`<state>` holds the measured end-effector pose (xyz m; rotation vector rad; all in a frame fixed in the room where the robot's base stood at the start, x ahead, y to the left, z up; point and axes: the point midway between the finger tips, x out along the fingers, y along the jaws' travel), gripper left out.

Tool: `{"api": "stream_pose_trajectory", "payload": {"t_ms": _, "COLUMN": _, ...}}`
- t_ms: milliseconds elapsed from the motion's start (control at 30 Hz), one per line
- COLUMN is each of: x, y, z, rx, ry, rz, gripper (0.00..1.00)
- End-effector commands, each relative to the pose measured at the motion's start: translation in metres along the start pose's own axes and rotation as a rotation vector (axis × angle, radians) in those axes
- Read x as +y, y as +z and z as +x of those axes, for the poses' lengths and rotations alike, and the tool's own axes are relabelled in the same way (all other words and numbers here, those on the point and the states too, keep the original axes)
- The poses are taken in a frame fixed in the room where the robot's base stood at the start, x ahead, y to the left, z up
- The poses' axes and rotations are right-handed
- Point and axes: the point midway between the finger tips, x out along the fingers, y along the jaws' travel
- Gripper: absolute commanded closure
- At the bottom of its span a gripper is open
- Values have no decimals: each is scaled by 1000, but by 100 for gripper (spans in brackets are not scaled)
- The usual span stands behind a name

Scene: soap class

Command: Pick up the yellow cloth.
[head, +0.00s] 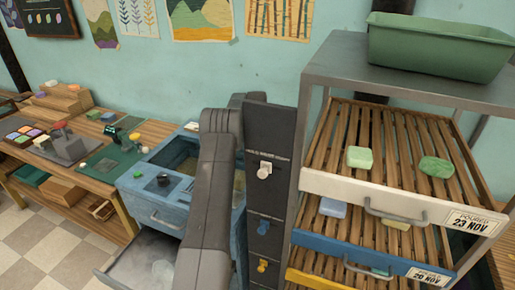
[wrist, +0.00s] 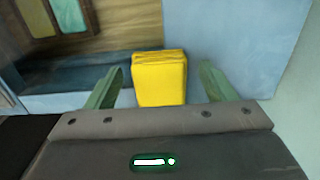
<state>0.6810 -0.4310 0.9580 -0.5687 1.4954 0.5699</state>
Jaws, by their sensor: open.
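A yellow folded cloth (wrist: 160,79) shows in the wrist view, upright and block-like, near the middle of the picture. My gripper (wrist: 158,84) is open, with one green finger to the left of the cloth and one to the right. Gaps show between the cloth and both fingers. The cloth's lower edge is close to or hidden by the gripper body. In the head view I cannot make out the cloth or my fingertips; my grey arm (head: 212,190) crosses the middle and hides what is behind it.
A blue cabinet (head: 150,215) with an open lower drawer (head: 135,262) stands left of my arm. A dark panel with knobs (head: 268,150) is right of it. A drying rack (head: 400,185) with soaps and a green tub (head: 440,48) stands at right. A workbench (head: 75,195) is at left.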

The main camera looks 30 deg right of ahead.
Motion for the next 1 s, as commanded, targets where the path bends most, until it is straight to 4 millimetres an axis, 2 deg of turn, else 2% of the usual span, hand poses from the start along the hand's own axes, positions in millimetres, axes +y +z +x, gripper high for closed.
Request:
{"api": "stream_pose_trajectory", "payload": {"t_ms": 167, "x": -1, "y": 0, "z": -21, "rx": -1, "ry": -4, "rz": 0, "gripper": 23}}
{"api": "stream_pose_trajectory", "payload": {"t_ms": 500, "x": -1, "y": 0, "z": -100, "rx": -2, "ry": -5, "rz": 0, "gripper": 23}}
{"api": "stream_pose_trajectory", "payload": {"t_ms": 600, "x": -1, "y": 0, "z": -117, "rx": -1, "ry": -4, "rz": 0, "gripper": 23}}
{"api": "stream_pose_trajectory", "payload": {"t_ms": 800, "x": 0, "y": 0, "z": -134, "rx": 0, "ry": -1, "rz": 0, "gripper": 23}}
{"api": "stream_pose_trajectory", "payload": {"t_ms": 1000, "x": 0, "y": 0, "z": -136, "rx": 0, "ry": -1, "rz": 0, "gripper": 23}}
